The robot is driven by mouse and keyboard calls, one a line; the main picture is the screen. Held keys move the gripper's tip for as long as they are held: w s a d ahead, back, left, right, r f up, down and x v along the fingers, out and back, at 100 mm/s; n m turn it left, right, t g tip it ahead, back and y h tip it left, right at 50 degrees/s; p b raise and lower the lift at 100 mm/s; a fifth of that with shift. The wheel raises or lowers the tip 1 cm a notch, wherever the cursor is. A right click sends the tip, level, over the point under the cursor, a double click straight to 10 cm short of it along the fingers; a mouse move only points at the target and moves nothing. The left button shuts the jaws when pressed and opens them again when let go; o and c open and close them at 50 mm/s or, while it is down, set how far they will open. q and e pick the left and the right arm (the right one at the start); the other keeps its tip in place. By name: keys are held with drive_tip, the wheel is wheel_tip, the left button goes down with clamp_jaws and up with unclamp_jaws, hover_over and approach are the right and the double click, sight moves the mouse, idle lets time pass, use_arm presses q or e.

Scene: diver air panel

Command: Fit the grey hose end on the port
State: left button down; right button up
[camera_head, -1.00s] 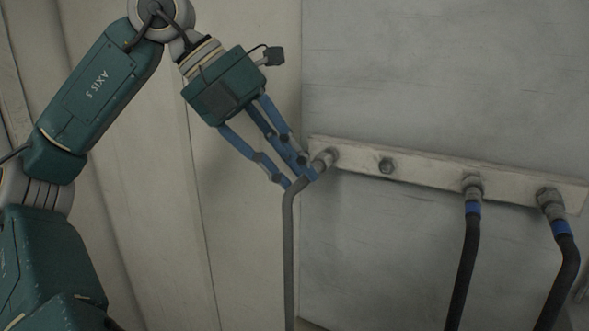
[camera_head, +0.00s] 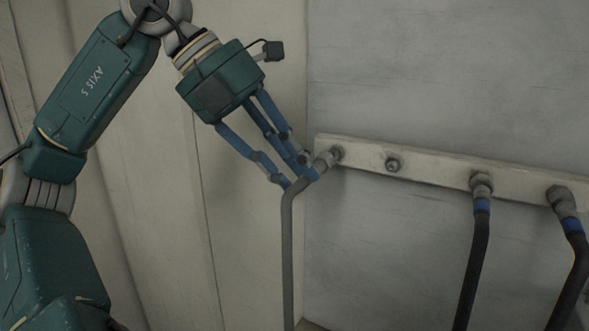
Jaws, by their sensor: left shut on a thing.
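The grey hose (camera_head: 287,255) hangs down below my left gripper and bends at its top toward the panel. My left gripper (camera_head: 301,182) is shut on the hose just behind its end. The metal hose end (camera_head: 325,161) points up and right at the leftmost port (camera_head: 337,153) of the pale port bar. The end appears to meet the port, but I cannot tell how far it is seated. My right gripper is not in view.
The port bar (camera_head: 435,175) is fixed to the grey wall. A bare port (camera_head: 393,164) sits second from the left. Two black hoses with blue bands, one (camera_head: 474,262) and another (camera_head: 569,268), hang from the ports to the right.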

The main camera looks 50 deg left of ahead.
use_arm(q)
drive_tip(key=shift+s+d+b, duration=0.2)
drive_tip(key=shift+s+b, duration=0.15)
drive_tip(key=shift+s, duration=0.4)
drive_tip(key=shift+s+d+b, duration=0.25)
drive_tip(key=shift+s+b, duration=0.1)
drive_tip(key=shift+s, duration=0.35)
drive_tip(key=shift+s+d+b, duration=0.2)
drive_tip(key=shift+s+b, duration=0.15)
drive_tip(key=shift+s, duration=0.4)
